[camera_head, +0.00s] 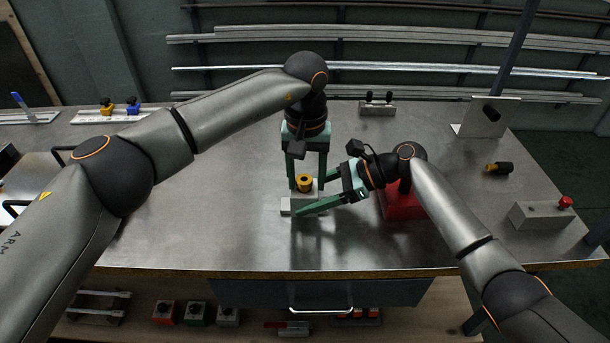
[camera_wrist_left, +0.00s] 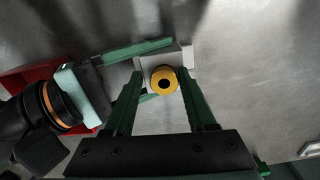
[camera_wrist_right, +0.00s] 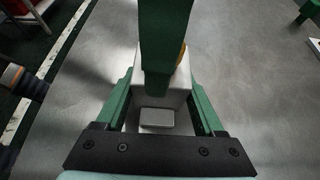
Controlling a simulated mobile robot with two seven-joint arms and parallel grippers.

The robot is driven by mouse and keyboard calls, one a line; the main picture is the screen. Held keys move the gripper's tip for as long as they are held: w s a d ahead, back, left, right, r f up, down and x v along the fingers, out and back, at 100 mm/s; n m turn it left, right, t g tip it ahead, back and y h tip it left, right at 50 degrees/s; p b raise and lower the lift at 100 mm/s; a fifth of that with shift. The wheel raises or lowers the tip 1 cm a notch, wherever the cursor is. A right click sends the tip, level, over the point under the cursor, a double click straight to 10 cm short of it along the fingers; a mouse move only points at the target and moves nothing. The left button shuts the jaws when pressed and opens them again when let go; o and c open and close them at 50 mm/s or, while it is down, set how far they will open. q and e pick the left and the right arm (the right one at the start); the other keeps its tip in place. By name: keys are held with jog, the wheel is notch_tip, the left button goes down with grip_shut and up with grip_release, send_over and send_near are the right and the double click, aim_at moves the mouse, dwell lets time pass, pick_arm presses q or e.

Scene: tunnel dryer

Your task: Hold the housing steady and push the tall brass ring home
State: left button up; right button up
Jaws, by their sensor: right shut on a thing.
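The housing (camera_head: 306,201) is a pale grey block on the metal workbench. The brass ring (camera_head: 304,179), yellow with a dark centre hole, sits upright at its top, also in the left wrist view (camera_wrist_left: 164,80); how deep it sits I cannot tell. My right gripper (camera_head: 308,200) comes from the right and is shut on the housing, one finger on each side (camera_wrist_right: 162,105). My left gripper (camera_head: 306,184) points down from above, its fingers apart on either side of the ring. In the right wrist view a left finger hides most of the ring.
A red block (camera_head: 405,208) stands right of the housing, under my right wrist. A grey box with a red button (camera_head: 544,213), a dark-and-brass cylinder (camera_head: 498,168) and an upright plate (camera_head: 485,117) are farther right. The bench left of the housing is clear.

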aim_at(305, 180)
pick_arm(q)
jog(key=shift+o, duration=0.3)
jog(key=shift+a+f, duration=0.25)
jog(key=shift+a, duration=0.15)
notch_tip(305, 180, up, 13)
jog(key=shift+d+f, duration=0.2)
jog(key=shift+d, duration=0.1)
pick_arm(e)
jog(key=o, duration=1.3)
jog(key=shift+c, duration=0.2)
